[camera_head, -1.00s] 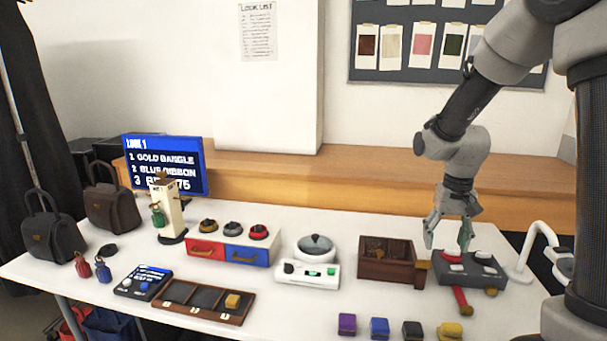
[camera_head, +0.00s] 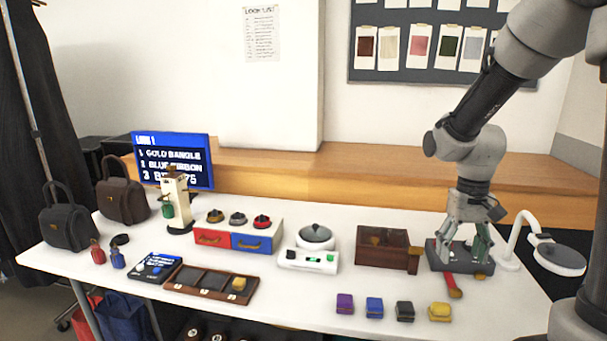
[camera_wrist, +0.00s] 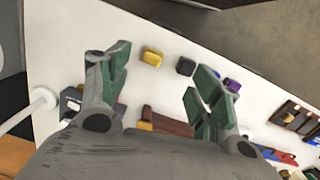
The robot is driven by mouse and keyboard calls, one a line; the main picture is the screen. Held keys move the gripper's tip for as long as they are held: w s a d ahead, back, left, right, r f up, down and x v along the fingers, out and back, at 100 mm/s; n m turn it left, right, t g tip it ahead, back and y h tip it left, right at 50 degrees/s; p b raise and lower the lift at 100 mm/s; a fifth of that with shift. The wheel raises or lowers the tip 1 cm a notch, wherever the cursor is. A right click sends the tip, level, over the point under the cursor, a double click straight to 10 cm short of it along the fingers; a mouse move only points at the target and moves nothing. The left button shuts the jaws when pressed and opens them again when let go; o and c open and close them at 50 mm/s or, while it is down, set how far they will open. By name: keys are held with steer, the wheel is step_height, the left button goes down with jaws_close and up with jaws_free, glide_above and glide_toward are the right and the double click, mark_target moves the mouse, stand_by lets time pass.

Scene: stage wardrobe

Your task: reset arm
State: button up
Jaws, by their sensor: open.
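My gripper (camera_head: 470,248) is at the right end of the white table, pointing down, in front of and partly hiding a dark grey box (camera_head: 437,258). I cannot tell whether it touches the box. In the wrist view my gripper (camera_wrist: 160,85) shows two green-padded fingers spread wide apart with nothing held between them. A yellow block (camera_wrist: 152,58) and a black block (camera_wrist: 186,66) show on the white table beyond the fingers.
A brown wooden box (camera_head: 383,248) stands left of my gripper. A white lamp-like stand (camera_head: 512,240) is close on its right. Several small coloured blocks, including a purple one (camera_head: 345,303), line the front edge. A screen (camera_head: 172,160) stands at the back left.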

steer(key=s+d+r+n+t, duration=0.1)
steer(key=s+r+t, duration=0.4)
steer(key=s+r, duration=0.8)
steer(key=shift+s+r, duration=0.35)
steer(key=shift+s, duration=0.75)
